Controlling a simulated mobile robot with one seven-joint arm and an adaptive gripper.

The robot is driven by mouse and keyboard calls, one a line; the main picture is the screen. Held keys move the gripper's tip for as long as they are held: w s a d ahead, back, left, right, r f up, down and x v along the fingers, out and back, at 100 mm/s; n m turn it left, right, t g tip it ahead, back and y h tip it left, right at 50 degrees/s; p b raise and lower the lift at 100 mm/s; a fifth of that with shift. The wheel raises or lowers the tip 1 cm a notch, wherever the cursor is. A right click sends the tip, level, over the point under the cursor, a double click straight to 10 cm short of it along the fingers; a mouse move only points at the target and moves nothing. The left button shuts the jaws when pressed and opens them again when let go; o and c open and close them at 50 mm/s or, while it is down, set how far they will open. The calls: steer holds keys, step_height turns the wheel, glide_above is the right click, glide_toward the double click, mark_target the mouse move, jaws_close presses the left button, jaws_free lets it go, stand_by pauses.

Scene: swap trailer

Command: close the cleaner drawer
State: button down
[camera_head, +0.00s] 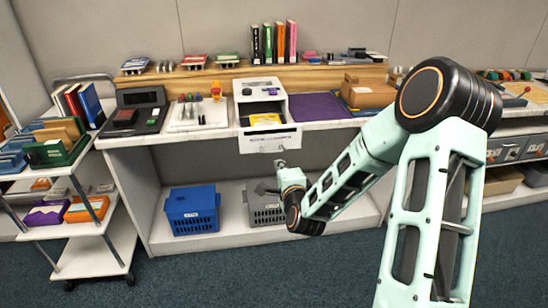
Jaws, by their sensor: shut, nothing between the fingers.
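The cleaner is a white box-shaped unit (259,87) on the counter. Its drawer (270,142) is pulled out toward me, past the counter's front edge. A yellow item (265,119) shows inside the open drawer.
A blue basket (192,209) and a grey basket (264,208) stand on the lower shelf. A card terminal (137,110), a white tray (197,122) and a purple mat (318,107) flank the cleaner. A loaded cart (95,255) stands at left. The carpet in front is clear.

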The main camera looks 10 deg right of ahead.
steer(key=x, duration=0.8)
steer(key=shift+w, duration=0.3)
steer(key=shift+f, duration=0.1)
